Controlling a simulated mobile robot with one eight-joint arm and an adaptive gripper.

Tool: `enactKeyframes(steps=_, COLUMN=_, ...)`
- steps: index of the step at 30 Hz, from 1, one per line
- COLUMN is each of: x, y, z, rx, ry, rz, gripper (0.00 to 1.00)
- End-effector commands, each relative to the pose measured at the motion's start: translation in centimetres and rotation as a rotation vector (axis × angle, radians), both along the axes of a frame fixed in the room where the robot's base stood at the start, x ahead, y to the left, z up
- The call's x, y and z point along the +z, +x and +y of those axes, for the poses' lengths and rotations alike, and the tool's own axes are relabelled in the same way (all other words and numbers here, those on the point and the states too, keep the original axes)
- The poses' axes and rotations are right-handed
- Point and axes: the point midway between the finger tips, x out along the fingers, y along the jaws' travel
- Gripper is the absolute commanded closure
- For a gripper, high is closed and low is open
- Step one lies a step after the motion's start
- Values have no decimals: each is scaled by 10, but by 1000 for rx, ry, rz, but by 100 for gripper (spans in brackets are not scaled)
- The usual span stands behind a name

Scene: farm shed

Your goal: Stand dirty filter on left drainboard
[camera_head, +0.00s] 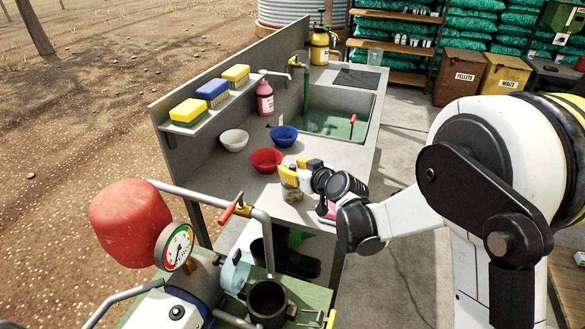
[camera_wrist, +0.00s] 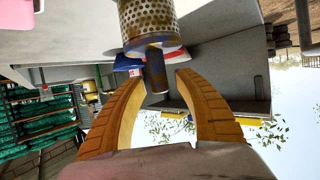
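The dirty filter (camera_head: 290,194) is a brownish cylinder at the front of the counter in the head view, beside my gripper (camera_head: 297,174). In the wrist view, which is upside down, the filter (camera_wrist: 150,20) is a perforated, stained metal cylinder with a narrow dark stem. The stem lies between the two yellow fingers of my gripper (camera_wrist: 160,76). A gap shows at the right finger, so the fingers look open around the stem. I cannot tell whether the left finger touches it. The grey drainboard (camera_head: 232,172) spreads left of the sink.
A red bowl (camera_head: 267,160), a white bowl (camera_head: 234,140) and a blue bowl (camera_head: 284,136) stand behind the filter. The sink (camera_head: 335,122) lies farther back. A pink item (camera_head: 326,210) is at the counter's front edge. A red tank (camera_head: 130,222) and gauge stand at front left.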

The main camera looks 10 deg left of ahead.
Motion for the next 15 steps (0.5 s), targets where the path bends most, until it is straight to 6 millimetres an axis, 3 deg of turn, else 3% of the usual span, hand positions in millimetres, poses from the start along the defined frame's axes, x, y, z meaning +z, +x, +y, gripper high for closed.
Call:
enactKeyframes(steps=11, x=7, y=0, z=0, rx=0, ry=0, rz=0, gripper=62)
enactKeyframes(steps=15, x=16, y=-17, z=-16, rx=-3, ry=1, rz=1, gripper=62)
